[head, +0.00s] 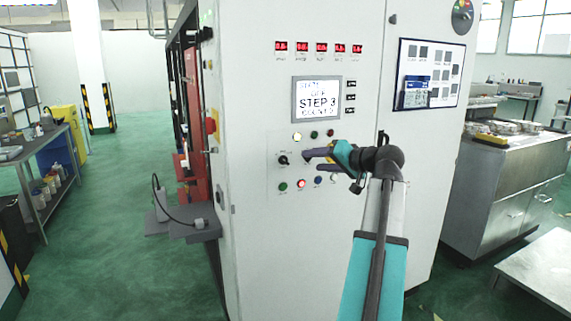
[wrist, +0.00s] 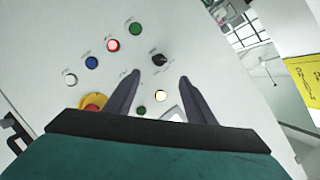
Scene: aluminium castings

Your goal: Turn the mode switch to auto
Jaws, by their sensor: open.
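The mode switch appears to be the black rotary knob (head: 284,160) on the front of the pale control cabinet (head: 262,235). Its label is too small to read, and I cannot tell its setting. In the wrist view the black knob (wrist: 159,60) lies a little beyond the fingertips, roughly centred between them. My gripper (head: 306,157) is open and empty. In the head view it sits just right of the knob, in front of the panel. The wrist view shows both dark fingers of the gripper (wrist: 160,77) spread apart, with no contact with the knob visible.
A lit yellowish lamp (head: 297,137) is above the knob; green (head: 283,187) and lit red (head: 301,184) buttons are below. A red-and-yellow emergency stop (wrist: 93,103) is near the left finger. The screen (head: 317,97) shows "STEP 3". A metal bench (head: 500,190) stands right.

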